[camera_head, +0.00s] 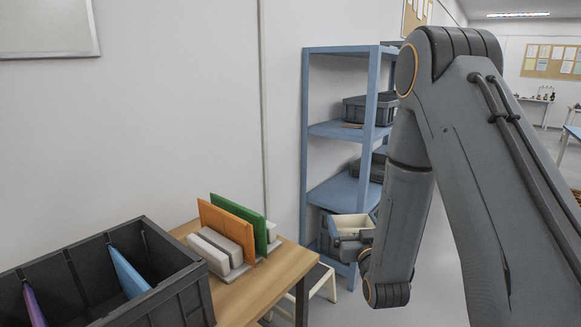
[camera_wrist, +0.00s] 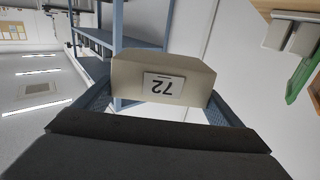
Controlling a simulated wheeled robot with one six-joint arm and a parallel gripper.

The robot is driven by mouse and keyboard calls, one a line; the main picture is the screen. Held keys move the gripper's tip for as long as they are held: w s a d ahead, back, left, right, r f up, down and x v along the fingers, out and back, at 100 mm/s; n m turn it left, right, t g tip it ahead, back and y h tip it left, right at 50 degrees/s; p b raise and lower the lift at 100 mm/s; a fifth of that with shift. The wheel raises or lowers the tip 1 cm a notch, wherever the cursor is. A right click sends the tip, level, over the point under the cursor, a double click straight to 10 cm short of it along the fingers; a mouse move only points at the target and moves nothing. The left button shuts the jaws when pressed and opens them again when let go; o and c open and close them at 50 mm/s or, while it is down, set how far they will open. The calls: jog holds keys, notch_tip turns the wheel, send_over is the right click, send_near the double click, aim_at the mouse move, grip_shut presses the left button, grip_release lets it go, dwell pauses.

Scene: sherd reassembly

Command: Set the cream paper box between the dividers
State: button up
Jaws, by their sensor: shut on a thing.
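The cream paper box (camera_head: 350,222) is in my gripper (camera_head: 354,240), held in the air to the right of the table. In the wrist view the box (camera_wrist: 200,76) sits between the two fingers, with a white label reading 72, upside down, facing the camera. My gripper is shut on it. The dividers are an orange panel (camera_head: 226,218) and a green panel (camera_head: 240,221), standing upright on the wooden table, apart from the box. Pale grey blocks (camera_head: 216,250) stand in front of the orange panel. The gap between the panels is mostly hidden by the orange one.
A dark grey crate (camera_head: 175,295) holding a blue panel (camera_head: 128,272) and a purple panel (camera_head: 34,306) stands at the left. A blue shelf unit (camera_head: 333,130) with dark bins stands behind my gripper. The wooden table's (camera_head: 262,290) front right part is bare.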

jog(key=shift+s+d+f+m+h, duration=0.2)
jog(key=shift+d+h, duration=0.1)
jog(key=shift+d, duration=0.1)
jog(key=shift+s+d+f+m+h, duration=0.1)
jog(key=shift+s+d+m+h, duration=0.1)
jog(key=shift+d+h, duration=0.15)
jog(key=a+r+n+g+y+b, duration=0.3)
jog(key=a+y, duration=0.4)
jog(key=a, duration=0.3)
jog(key=a+r+n+g+y+b, duration=0.3)
jog(key=a+n+y, duration=0.4)
jog(key=a, duration=0.3)
jog(key=shift+w+a+r+g, duration=0.15)
jog(key=shift+w+r+g, duration=0.3)
jog(key=shift+r, duration=0.55)
jog(key=shift+s+f, duration=0.1)
notch_tip(320, 180, down, 18)
jog(key=shift+r, duration=0.25)
jog(key=shift+f, duration=0.1)
jog(key=shift+f, duration=0.1)
jog(key=o, duration=0.8)
